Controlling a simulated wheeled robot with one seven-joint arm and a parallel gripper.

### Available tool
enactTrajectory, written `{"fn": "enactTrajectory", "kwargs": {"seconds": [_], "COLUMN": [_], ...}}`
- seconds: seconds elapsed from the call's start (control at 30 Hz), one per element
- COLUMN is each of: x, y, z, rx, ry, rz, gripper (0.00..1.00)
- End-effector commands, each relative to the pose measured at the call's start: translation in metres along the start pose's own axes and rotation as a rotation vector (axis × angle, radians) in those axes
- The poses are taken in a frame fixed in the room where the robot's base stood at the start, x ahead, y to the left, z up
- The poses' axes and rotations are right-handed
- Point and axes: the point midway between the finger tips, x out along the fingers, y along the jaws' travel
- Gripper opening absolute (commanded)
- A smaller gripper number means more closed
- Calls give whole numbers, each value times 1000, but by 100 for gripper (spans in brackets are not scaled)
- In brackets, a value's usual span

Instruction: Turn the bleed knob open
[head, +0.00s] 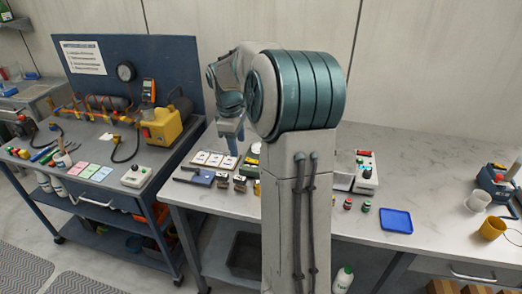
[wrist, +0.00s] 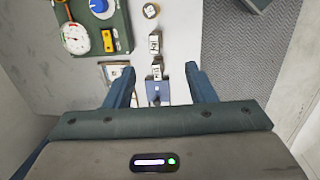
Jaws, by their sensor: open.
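A green board (wrist: 85,40) shows at the upper left of the wrist view. It carries a round white gauge (wrist: 75,38) and a blue knob (wrist: 98,6) cut by the top edge. I cannot tell whether this is the bleed knob or how far it is turned. My gripper (wrist: 160,70) is open and empty, its blue fingers to the right of and below the board in the picture. In the head view my gripper (head: 232,138) hangs over the left part of the table, and my arm hides most of the green board (head: 250,160).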

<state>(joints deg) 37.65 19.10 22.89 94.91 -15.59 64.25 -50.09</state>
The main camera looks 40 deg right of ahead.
Motion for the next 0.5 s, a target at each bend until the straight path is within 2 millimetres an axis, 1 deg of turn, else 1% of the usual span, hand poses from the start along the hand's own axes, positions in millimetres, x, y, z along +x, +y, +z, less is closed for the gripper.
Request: {"fn": "enactTrajectory", "kwargs": {"seconds": [0.03,0.1,0.2,0.33,0.4,0.5], "x": [5,14,27,40,45,50], "y": [25,53,86,115,124,130], "z": [9,20,38,58,66,72], "rx": [-25,-72,-124,-167,-182,-194], "ry": [5,17,36,60,69,76], "rz": [-19,-35,-54,-68,-71,-74], "gripper": [50,50,50,50,50,50]}}
